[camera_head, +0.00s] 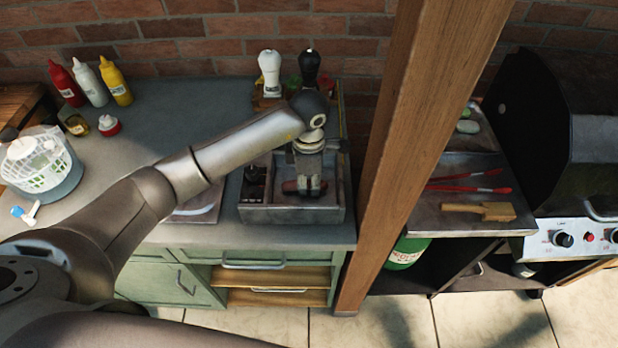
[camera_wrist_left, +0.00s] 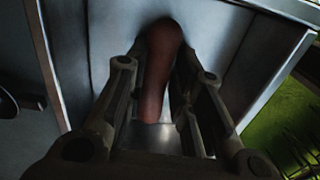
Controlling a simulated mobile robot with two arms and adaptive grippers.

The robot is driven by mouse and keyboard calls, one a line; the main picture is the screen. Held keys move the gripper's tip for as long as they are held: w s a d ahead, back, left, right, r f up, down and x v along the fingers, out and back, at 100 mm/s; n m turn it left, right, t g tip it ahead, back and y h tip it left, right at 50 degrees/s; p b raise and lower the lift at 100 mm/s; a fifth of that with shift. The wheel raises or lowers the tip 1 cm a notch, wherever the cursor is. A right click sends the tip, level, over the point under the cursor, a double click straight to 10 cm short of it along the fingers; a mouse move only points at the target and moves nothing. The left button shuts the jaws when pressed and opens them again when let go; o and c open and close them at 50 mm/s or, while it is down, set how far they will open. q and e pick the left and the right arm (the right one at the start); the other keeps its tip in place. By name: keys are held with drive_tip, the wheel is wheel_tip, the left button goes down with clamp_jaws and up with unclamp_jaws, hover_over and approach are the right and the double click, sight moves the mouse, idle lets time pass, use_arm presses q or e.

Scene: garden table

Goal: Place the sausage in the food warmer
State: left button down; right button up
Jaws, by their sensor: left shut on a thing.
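The sausage (camera_wrist_left: 156,75) is reddish brown and sits between the fingers of my left gripper (camera_wrist_left: 160,95), which is shut on it. In the head view the left gripper (camera_head: 308,190) points down inside the food warmer (camera_head: 275,213), a grey metal box with an open top on the counter. A bit of the sausage (camera_head: 290,187) shows beside the fingertips, low in the box. I cannot tell whether it touches the floor of the warmer. The warmer's metal walls (camera_wrist_left: 85,40) surround the sausage in the wrist view. My right gripper is not in view.
White and black shakers (camera_head: 269,75) stand behind the warmer. Sauce bottles (camera_head: 90,82) and a salad spinner (camera_head: 40,165) are on the left of the counter. A wooden post (camera_head: 425,130) rises right of the warmer, with a grill (camera_head: 580,150) beyond.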

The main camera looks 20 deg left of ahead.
sight(309, 183)
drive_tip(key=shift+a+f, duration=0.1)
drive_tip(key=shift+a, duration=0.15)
use_arm(q)
drive_tip(key=shift+f, duration=0.25)
drive_tip(key=c, duration=1.2)
unclamp_jaws()
drive_tip(key=shift+r, duration=0.1)
drive_tip(key=shift+c, duration=0.2)
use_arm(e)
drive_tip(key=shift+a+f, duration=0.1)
use_arm(q)
drive_tip(key=shift+r, duration=0.2)
drive_tip(key=shift+w+r+b, duration=0.1)
drive_tip(key=shift+r+b, duration=0.2)
drive_tip(key=shift+r, duration=0.05)
wheel_tip(309, 183, up, 11)
drive_tip(key=b, duration=0.3)
drive_tip(key=shift+r, duration=0.15)
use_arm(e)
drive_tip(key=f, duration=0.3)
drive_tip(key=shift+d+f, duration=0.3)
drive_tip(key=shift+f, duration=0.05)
